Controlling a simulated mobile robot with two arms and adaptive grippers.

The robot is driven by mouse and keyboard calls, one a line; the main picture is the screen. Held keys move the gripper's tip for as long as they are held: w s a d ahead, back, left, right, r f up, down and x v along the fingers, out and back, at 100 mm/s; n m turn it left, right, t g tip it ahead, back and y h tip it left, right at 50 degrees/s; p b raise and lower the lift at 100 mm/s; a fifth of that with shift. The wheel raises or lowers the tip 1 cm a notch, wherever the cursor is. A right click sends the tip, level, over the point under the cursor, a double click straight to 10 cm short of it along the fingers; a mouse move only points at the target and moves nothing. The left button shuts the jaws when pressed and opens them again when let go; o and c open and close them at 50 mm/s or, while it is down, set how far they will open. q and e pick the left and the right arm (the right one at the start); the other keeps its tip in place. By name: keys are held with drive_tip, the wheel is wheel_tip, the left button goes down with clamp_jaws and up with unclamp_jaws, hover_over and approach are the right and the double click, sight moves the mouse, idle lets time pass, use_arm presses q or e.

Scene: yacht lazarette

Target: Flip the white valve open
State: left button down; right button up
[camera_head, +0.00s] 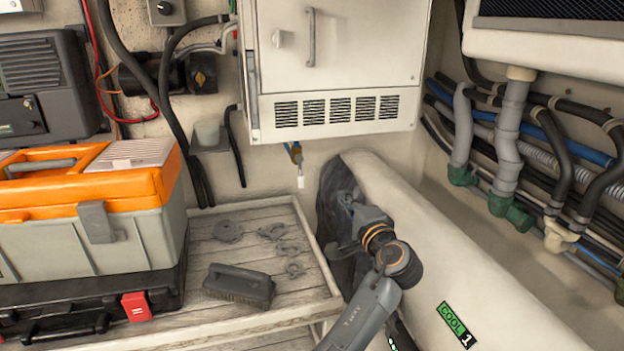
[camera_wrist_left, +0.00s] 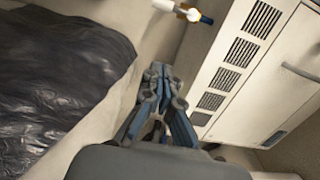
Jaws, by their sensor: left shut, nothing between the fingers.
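The white valve handle (camera_head: 300,182) hangs below the white cabinet, pointing down from a small brass and blue valve body (camera_head: 294,153) near the wall. In the left wrist view the white handle (camera_wrist_left: 164,5) lies at the top edge, beside the brass and blue body (camera_wrist_left: 192,14). My left gripper (camera_head: 343,196) is to the right of and slightly below the valve in the head view, apart from it. In the left wrist view its fingers (camera_wrist_left: 161,76) are closed together and empty, pointing toward the valve with a gap between. My right gripper is not in view.
The white cabinet (camera_head: 340,50) with vents overhangs the valve. A crumpled dark sheet (camera_head: 333,215) lies beside the cream hull ledge (camera_head: 440,250). A slatted shelf (camera_head: 215,250) holds a brush (camera_head: 238,285), several small grey fittings and an orange-topped toolbox (camera_head: 90,200).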

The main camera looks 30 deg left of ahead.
use_arm(q)
drive_tip(key=w+a+p, duration=0.3)
drive_tip(key=a+p, duration=0.1)
drive_tip(key=a, duration=0.7)
drive_tip(key=shift+w+a+f+p, duration=0.15)
drive_tip(key=shift+w+a+p, duration=0.05)
drive_tip(key=shift+w+p, duration=0.2)
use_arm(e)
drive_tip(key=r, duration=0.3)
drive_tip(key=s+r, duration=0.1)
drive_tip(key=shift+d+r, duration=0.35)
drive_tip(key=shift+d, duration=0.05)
use_arm(q)
drive_tip(key=shift+a, duration=0.1)
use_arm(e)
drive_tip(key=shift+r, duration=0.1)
